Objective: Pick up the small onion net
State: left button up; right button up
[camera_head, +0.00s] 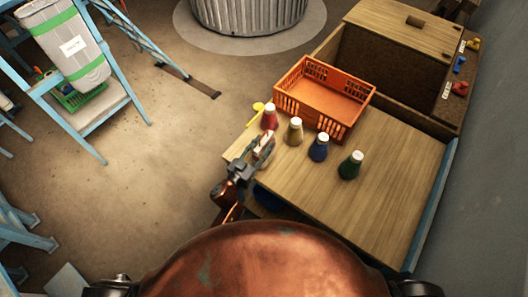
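I cannot make out a small onion net in the head view. My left gripper (264,149) is over the near left edge of the wooden table (375,200), close to the red bottle (269,117) and the beige bottle (294,131). A small pale patch shows at its fingers; I cannot tell whether it is a held thing or part of the gripper, nor whether the fingers are open. My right gripper is not in view.
An orange basket (318,93) stands on the table behind a blue bottle (319,147) and a green bottle (350,165). A yellow item (258,107) lies by the red bottle. A wooden box (391,62) stands at the back. Open floor (170,140) lies left.

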pick_arm(q)
jog(key=shift+w+d, duration=0.35)
jog(key=shift+w, duration=0.25)
jog(key=shift+c, duration=0.6)
grip_shut()
jog(key=shift+s, duration=0.1)
